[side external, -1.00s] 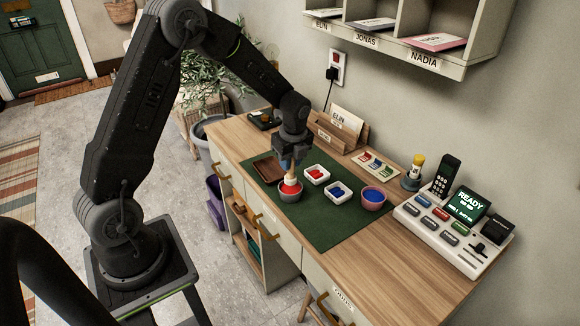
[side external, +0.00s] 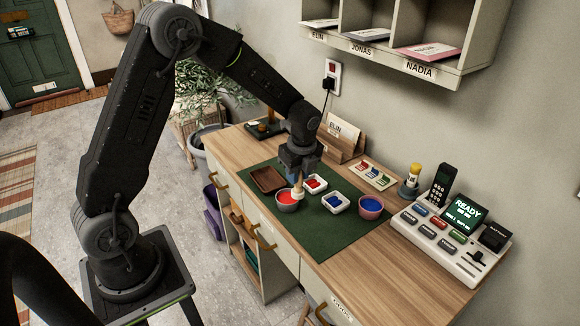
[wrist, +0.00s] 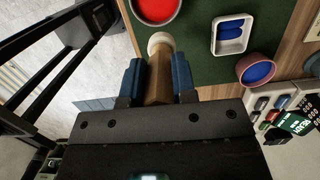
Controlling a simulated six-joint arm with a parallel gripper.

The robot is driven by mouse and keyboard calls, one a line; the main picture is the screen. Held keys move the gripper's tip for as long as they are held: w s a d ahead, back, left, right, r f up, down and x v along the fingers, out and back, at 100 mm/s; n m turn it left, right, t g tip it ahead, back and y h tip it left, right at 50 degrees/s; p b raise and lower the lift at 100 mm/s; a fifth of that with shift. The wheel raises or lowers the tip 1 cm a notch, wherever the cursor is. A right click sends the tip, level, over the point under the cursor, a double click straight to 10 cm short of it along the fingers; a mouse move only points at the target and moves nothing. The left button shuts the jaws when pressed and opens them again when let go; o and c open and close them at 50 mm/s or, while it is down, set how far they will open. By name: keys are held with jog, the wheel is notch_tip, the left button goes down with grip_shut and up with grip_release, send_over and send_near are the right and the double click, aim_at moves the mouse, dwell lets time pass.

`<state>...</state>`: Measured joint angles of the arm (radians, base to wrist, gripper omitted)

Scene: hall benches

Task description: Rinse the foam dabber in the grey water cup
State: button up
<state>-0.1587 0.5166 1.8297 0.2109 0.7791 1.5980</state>
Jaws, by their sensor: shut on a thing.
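My gripper (side external: 299,168) is shut on the foam dabber (wrist: 158,75), gripping its wooden handle between blue finger pads. The dabber's pale foam tip (wrist: 160,42) points down; it also shows in the side view (side external: 297,193). The grey water cup (side external: 287,205) stands on the green mat and holds red liquid; it also shows in the wrist view (wrist: 156,10). In the side view the tip overlaps the cup's right rim. In the wrist view the tip is beside the cup, apart from its red surface. The tip's height above the mat is unclear.
A green mat (side external: 325,235) covers the middle of the bench. On it are a white dish with red (side external: 315,184), a white dish with blue (side external: 336,204), a pink cup with blue liquid (side external: 370,207) and a brown tray (side external: 268,179). A label machine (side external: 450,235) stands right.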

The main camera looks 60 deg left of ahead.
jog(key=d, duration=0.8)
jog(key=shift+d, duration=0.2)
dwell(0.8)
